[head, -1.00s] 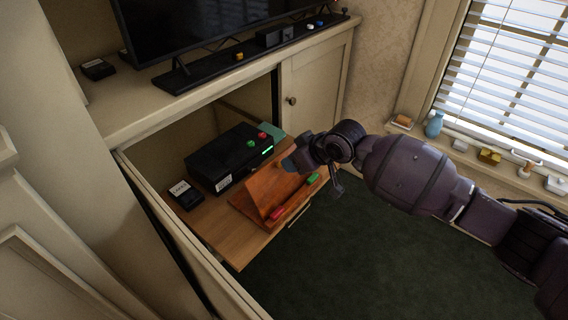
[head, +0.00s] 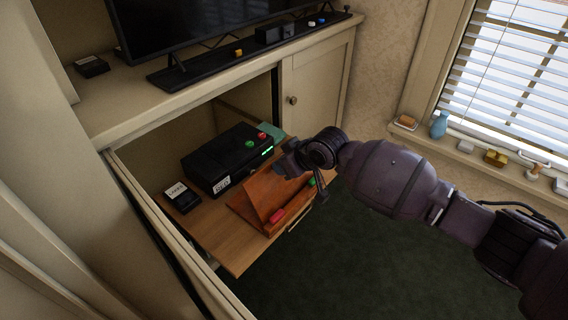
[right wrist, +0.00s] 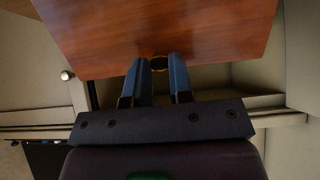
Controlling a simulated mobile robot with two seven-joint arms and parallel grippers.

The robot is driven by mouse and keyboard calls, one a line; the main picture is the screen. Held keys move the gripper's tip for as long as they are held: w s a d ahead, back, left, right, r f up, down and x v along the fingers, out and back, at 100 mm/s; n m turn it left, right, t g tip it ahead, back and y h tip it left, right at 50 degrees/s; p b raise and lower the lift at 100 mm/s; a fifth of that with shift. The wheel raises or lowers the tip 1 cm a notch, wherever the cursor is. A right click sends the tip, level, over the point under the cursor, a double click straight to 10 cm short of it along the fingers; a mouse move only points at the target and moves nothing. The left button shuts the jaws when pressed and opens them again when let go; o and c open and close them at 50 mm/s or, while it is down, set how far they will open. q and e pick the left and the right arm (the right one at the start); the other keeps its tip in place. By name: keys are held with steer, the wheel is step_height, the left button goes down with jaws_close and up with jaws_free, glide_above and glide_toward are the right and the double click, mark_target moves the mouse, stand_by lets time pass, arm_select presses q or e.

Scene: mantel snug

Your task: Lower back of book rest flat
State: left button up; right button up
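The book rest (head: 262,196) is reddish-brown wood and stands on a pull-out shelf in the cabinet. Its back is raised at a slant above its base. My right gripper (head: 282,166) is at the upper right part of the back and hides some of it. In the right wrist view, the board (right wrist: 190,28) fills the top of the picture. The two fingers of the right gripper (right wrist: 158,66) are apart with a gap between them, and their tips overlap the board's edge. Whether they touch it I cannot tell. My left gripper is not in view.
The wooden shelf (head: 205,228) also holds a black box (head: 225,160) and a small labelled black case (head: 182,197). Red (head: 278,215) and green (head: 312,181) items lie at the rest's front. The cabinet door (head: 170,235) stands at left. Green carpet (head: 350,260) is clear.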

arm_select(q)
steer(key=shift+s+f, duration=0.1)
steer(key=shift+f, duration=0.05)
arm_select(e)
jaws_close()
steer(key=shift+a, duration=0.1)
steer(key=shift+w+a+f+g+h, duration=0.2)
steer(key=shift+w+a+g+h, duration=0.2)
steer(key=shift+w+a+h, duration=0.15)
steer(key=w+a+f+g+h+b, duration=0.1)
steer(key=a, duration=0.1)
steer(key=w+a+f+g+h, duration=0.1)
steer(key=f+h, duration=0.1)
steer(key=shift+w+a+g+h+b, duration=0.1)
steer(key=shift+a+g+h+b, duration=0.15)
steer(key=shift+a+g+b, duration=0.1)
steer(key=shift+w+a+f, duration=0.1)
steer(key=shift+f, duration=0.1)
steer(key=shift+c, duration=0.8)
jaws_free()
steer(key=shift+r, duration=0.1)
steer(key=o, duration=0.5)
steer(key=shift+w+r, duration=0.1)
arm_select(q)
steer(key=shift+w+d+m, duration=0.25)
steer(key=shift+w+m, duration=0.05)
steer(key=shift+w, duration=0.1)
arm_select(e)
steer(key=o, duration=0.3)
